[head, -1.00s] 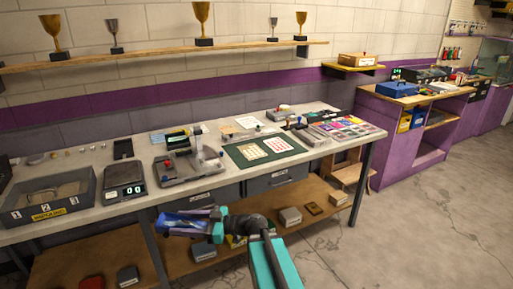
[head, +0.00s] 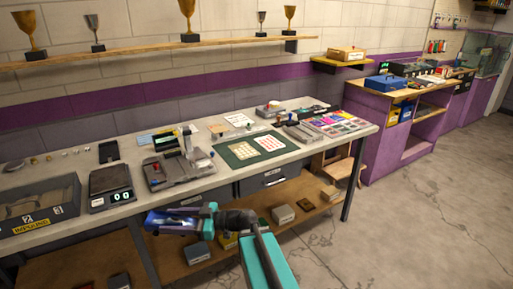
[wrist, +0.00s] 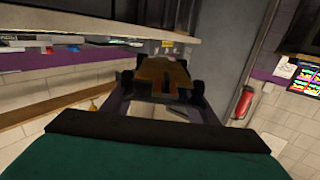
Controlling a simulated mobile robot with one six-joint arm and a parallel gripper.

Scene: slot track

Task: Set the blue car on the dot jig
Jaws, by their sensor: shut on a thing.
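My gripper (head: 160,220) is shut on the blue car (head: 172,218), held in the air in front of the workbench, below its top. In the wrist view the car (wrist: 165,75) sits between the two fingers (wrist: 160,98), dark with an orange-brown patch. A grey fixture (head: 180,172) with an upright post, a red part and a blue knob stands on the bench, behind and above the car. It may be the dot jig, but I cannot make out dots on it.
The workbench (head: 225,185) holds a scale (head: 110,187), an impound tray (head: 38,205), a green mat (head: 238,154) and a grey block fixture (head: 303,133). A lower shelf (head: 300,210) carries small boxes. Open floor (head: 400,220) lies to the right.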

